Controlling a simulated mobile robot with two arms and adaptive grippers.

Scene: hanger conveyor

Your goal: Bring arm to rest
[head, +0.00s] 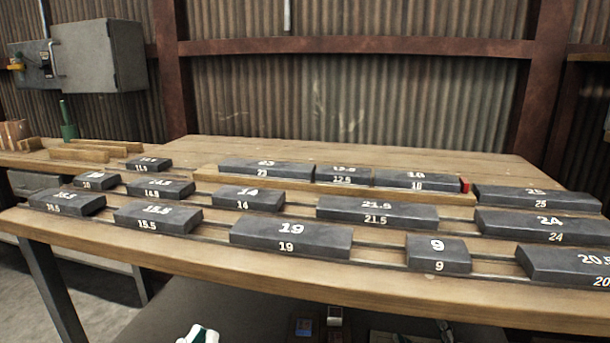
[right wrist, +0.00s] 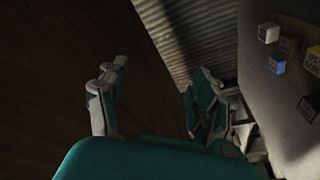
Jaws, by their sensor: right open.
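My right gripper (right wrist: 155,105) shows in the right wrist view with its two fingers spread wide apart. Nothing is between them, and a dark brown surface lies behind. No held object shows at either gripper.
Several dark numbered blocks, such as block 19 (head: 290,238) and block 9 (head: 438,254), stand in rows on the table. Small cubes lie on a grey surface (right wrist: 285,110) at the right of the wrist view. A corrugated wall (head: 350,100) stands behind the table.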

